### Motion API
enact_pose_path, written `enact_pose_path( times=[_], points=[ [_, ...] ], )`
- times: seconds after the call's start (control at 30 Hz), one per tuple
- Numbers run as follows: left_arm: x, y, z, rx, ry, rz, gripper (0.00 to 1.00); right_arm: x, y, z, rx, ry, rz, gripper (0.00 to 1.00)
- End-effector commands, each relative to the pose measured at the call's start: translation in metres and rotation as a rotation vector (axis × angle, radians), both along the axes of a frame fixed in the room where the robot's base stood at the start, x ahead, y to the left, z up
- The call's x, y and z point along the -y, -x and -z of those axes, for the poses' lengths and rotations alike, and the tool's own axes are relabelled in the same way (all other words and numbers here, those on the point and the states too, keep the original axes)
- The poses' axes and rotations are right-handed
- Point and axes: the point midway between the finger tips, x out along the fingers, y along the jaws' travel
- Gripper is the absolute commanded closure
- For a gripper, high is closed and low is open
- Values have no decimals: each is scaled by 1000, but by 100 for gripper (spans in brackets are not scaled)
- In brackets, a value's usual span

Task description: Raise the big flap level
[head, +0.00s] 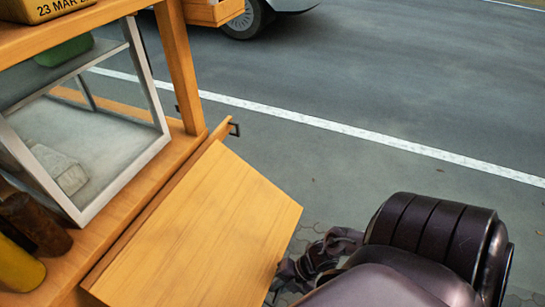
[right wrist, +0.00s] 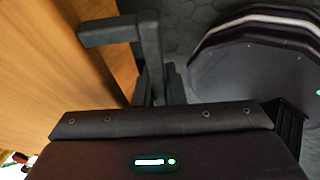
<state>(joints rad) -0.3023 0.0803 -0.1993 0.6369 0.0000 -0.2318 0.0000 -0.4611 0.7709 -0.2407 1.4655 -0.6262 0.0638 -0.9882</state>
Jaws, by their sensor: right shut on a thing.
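The big flap (head: 200,230) is a light wooden panel along the cart's side, slanting outward and down from the cart's edge. My right gripper (head: 290,268) is at the flap's outer edge, near the bottom of the head view. In the right wrist view its fingers (right wrist: 160,85) are shut on a dark square-cornered handle (right wrist: 110,32) beside the flap's wood (right wrist: 50,60). The fingertips are partly hidden, so the exact grip is hard to see. My left gripper is not in view.
A glass case (head: 95,130) stands on the wooden cart counter (head: 150,178), with brown (head: 35,222) and yellow (head: 15,265) cylinders in front of it. A dark bracket (head: 234,128) juts from the cart near the flap's far corner. Open road (head: 400,90) lies beyond.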

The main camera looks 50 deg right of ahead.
Motion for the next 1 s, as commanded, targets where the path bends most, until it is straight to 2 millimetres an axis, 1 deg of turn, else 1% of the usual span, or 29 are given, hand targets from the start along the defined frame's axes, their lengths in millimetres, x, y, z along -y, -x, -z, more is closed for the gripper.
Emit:
enact_pose_path(
  times=[0.03,0.17,0.27,0.4,0.6,0.8,1.0],
  points=[
    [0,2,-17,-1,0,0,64,1,1,-18,-11,4,-2,100],
    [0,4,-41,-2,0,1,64,5,11,-38,-57,21,-2,100],
    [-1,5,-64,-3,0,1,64,8,20,-58,-101,37,-2,100],
    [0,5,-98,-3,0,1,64,13,33,-89,-174,63,-2,100],
    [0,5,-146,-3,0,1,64,18,47,-135,-284,102,-3,100],
    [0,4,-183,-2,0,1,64,21,56,-175,-382,137,-1,100],
    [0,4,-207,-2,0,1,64,22,60,-205,-460,163,-1,100]
  ],
)
